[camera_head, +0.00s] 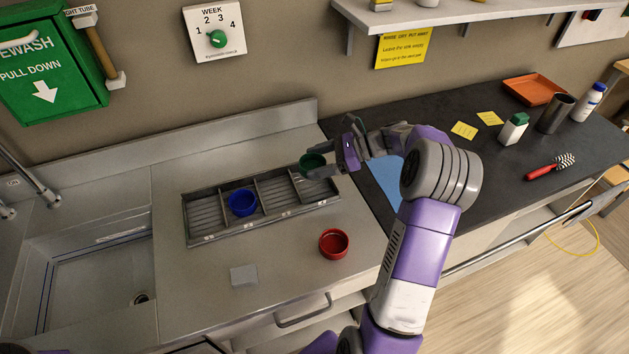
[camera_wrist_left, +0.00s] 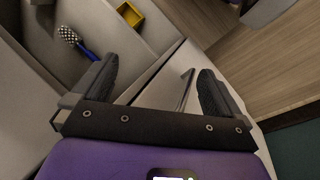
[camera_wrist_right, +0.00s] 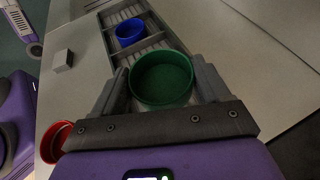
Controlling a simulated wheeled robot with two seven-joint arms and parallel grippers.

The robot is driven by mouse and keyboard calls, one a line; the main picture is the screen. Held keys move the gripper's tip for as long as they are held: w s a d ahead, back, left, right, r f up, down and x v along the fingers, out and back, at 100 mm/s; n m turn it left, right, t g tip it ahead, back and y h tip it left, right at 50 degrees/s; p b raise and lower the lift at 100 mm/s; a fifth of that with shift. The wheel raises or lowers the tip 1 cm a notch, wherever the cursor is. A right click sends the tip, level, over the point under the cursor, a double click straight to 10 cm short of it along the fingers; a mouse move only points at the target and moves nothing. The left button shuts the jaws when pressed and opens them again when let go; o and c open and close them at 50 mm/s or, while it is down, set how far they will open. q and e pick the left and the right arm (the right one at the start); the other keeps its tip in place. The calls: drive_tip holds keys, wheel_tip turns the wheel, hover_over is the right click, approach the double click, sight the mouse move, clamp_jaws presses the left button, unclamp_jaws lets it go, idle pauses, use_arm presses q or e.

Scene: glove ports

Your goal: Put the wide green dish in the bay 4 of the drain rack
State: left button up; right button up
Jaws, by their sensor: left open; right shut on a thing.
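The green dish (camera_wrist_right: 162,76) is held between the two fingers of my right gripper (camera_head: 320,167), which is shut on it. In the head view the green dish (camera_head: 312,161) appears over the far right end of the grey drain rack (camera_head: 187,226), by its rightmost bay. I cannot tell the exact height. The rack has several slatted bays parted by dividers; its front labels are too small to read surely. A blue dish (camera_head: 242,202) sits in the second bay from the left. My left gripper (camera_wrist_left: 156,88) is open and empty in the left wrist view.
A red dish (camera_head: 334,243) and a small grey block (camera_head: 244,275) stand on the counter in front of the rack. A sink (camera_head: 100,270) lies to the left. The dark counter (camera_head: 440,110) at right holds bottles and an orange tray (camera_head: 535,88).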

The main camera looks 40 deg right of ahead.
sight(317, 185)
drive_tip(key=shift+f+b, duration=0.75)
drive_tip(key=shift+f, duration=2.35)
drive_tip(key=shift+f, duration=0.2)
drive_tip(key=o, duration=1)
drive_tip(key=shift+r, duration=0.2)
drive_tip(key=p+v, duration=0.2)
drive_tip(key=v, duration=0.9)
drive_tip(key=shift+d, duration=0.15)
drive_tip(key=shift+s+d+r, duration=0.15)
drive_tip(key=shift+s+d, duration=0.05)
drive_tip(key=shift+s, duration=0.05)
